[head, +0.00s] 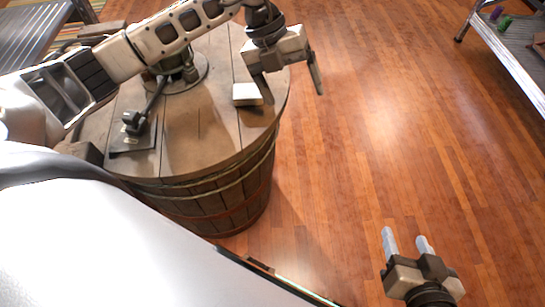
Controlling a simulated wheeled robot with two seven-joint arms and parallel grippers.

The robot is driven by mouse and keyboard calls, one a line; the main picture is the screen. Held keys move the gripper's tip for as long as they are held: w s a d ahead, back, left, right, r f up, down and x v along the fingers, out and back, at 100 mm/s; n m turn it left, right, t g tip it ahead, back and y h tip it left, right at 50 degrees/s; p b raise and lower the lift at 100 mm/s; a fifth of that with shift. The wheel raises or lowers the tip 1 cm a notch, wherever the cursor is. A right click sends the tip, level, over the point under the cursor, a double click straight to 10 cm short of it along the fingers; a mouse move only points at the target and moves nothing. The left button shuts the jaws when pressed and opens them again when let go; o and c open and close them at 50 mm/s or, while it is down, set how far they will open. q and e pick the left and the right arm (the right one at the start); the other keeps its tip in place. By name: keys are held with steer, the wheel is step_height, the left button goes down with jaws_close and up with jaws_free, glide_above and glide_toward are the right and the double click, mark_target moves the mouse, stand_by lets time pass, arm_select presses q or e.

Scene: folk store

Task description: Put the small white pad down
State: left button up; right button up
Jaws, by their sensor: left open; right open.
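The small white pad (246,94) lies on the wooden barrel top (195,130), near its right edge. My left gripper (292,90) is open above the right edge of the barrel. One finger is close to the pad's upper right corner and the other is out past the rim, over the floor. The pad is not between the fingers. I cannot tell whether the nearer finger touches the pad. My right gripper (407,238) is open and empty over the floor at the lower right.
A dark device with a raised arm (135,130) stands on the barrel's left part, and a round metal base (180,75) sits at the back. A grey shelf (520,50) with small coloured items stands at the upper right. The wooden floor (390,130) between is clear.

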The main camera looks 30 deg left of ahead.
arm_select(q)
steer(key=s+d+r+n+t+h, duration=0.1)
steer(key=s+d+r+n+h, duration=0.2)
steer(key=d+h, duration=0.45)
steer(key=s+d+r+t+h, duration=0.2)
steer(key=s+d+r+h, duration=0.3)
steer(key=d, duration=0.4)
steer(key=w+a+f+n+t+y, duration=0.15)
steer(key=a+n+t+y, duration=0.25)
steer(key=n+t, duration=0.5)
steer(key=w+a+f+n+t+y, duration=0.1)
steer(key=a+f+n+t+y, duration=0.4)
steer(key=n, duration=0.6)
steer(key=s+a+f+n+g+y, duration=0.3)
steer(key=s+f+n+g+y, duration=0.2)
steer(key=f, duration=0.7)
steer(key=s+n, duration=0.2)
steer(key=s, duration=0.2)
steer(key=shift+s+n, duration=0.3)
steer(key=shift+n, duration=0.1)
